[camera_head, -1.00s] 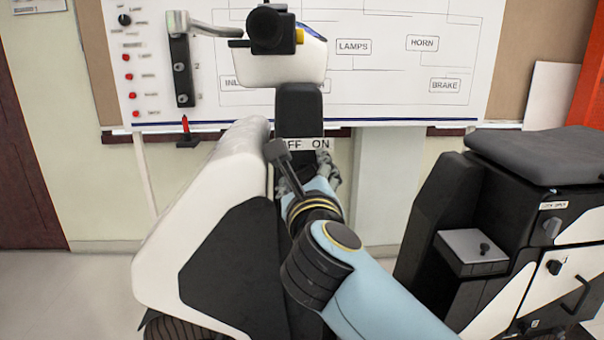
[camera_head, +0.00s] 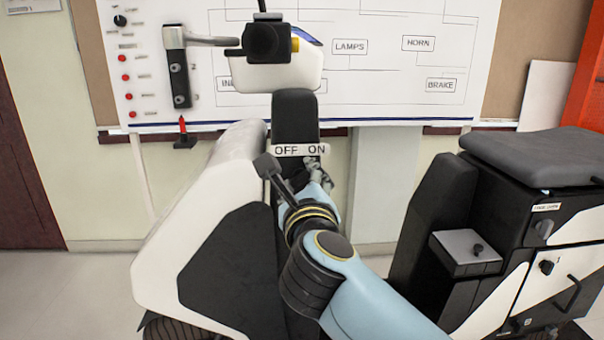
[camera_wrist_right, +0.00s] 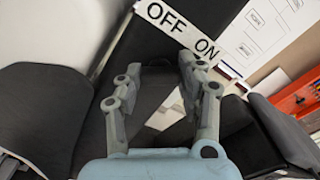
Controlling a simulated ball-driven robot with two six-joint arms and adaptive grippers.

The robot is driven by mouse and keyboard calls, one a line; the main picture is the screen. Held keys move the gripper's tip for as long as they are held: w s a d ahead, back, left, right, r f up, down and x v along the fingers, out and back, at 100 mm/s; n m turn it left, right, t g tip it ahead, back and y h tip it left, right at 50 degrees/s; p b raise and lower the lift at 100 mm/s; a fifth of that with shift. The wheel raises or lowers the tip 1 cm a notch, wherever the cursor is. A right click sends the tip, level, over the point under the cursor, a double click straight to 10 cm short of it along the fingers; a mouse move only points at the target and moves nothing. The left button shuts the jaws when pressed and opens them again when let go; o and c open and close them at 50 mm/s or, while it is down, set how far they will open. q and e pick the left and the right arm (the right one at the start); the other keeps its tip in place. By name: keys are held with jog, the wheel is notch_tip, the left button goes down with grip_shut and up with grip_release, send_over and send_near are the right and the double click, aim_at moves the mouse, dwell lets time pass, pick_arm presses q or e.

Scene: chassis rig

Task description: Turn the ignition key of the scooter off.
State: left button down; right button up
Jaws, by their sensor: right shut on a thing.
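The scooter (camera_head: 235,165) stands in front of me, with a white and black body. A white label (camera_head: 300,150) reading OFF and ON crosses its dark steering column. It also shows tilted at the top of the right wrist view (camera_wrist_right: 178,30). My right gripper (camera_head: 317,168) is at the column just below the ON side of the label. In the right wrist view its two fingers (camera_wrist_right: 162,72) stand apart on either side of the dark column front, gripping there. The ignition key itself is hidden or too dark to make out between them. My left gripper is not in view.
A wiring board (camera_head: 400,90) hangs on the wall behind. The handlebar end (camera_head: 266,42) rises above the column. The black seat (camera_head: 540,158) and its side panels stand at the right. A white panel (camera_head: 545,95) leans on the wall.

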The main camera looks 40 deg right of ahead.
jog(key=n+p, duration=0.4)
jog(key=p, duration=0.1)
jog(key=n+p, duration=0.3)
jog(key=p, duration=0.2)
jog(key=shift+r+n, duration=0.2)
jog(key=shift+n, duration=0.2)
jog(key=shift+f+n+p, duration=0.25)
jog(key=shift+n+p, duration=1.25)
jog(key=shift+p, duration=0.15)
jog(key=o, duration=1.2)
jog(key=shift+a, duration=0.1)
jog(key=shift+c, duration=0.2)
